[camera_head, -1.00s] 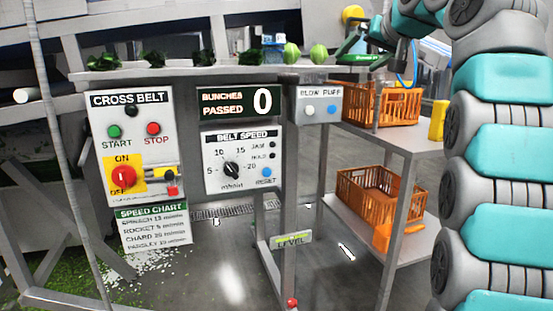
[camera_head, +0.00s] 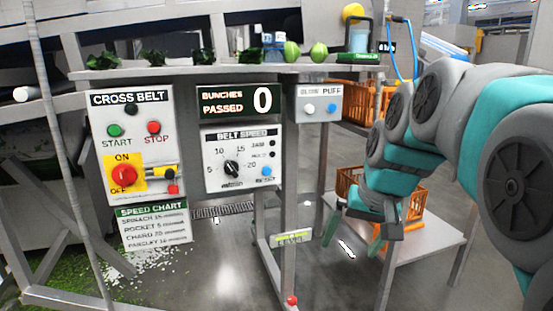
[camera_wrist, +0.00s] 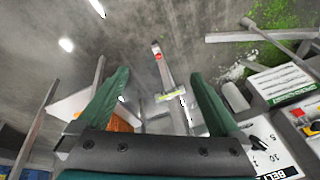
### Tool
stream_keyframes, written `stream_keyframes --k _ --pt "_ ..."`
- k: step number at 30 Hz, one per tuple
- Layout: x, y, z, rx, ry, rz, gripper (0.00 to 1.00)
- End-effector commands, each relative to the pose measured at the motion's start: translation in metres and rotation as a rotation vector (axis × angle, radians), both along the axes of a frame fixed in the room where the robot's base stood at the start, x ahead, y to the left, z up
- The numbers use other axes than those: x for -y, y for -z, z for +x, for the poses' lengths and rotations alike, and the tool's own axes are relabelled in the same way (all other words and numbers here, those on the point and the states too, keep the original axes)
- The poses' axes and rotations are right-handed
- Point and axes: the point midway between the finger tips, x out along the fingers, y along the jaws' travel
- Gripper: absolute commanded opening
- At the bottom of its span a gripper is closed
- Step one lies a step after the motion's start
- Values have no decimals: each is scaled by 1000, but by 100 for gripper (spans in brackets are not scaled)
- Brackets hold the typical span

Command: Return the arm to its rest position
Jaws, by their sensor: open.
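My gripper (camera_head: 354,232) hangs at the end of my teal and grey arm, right of the control panels in the head view. Its two green fingers point down and stand apart. Nothing is held. My arm comes in from the right edge and partly hides the orange crates (camera_head: 349,177) on the shelf trolley.
The cross belt panel (camera_head: 132,140) and belt speed panel (camera_head: 242,157) stand at the left. A metal post with a green level label (camera_head: 290,238) stands near the gripper. Green bunches lie on the ledge above.

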Motion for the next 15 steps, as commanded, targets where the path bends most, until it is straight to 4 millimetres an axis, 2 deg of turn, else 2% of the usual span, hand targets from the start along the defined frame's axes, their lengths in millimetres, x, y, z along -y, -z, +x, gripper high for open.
stream_keyframes --k 1,9,12,15 --pt "-3 17 -24 -41 -12 -13 100" --pt "-2 106 -146 -262 -83 -88 100" --pt "1 134 -188 -334 -111 -115 100" --pt "4 154 -223 -387 -137 -139 100"
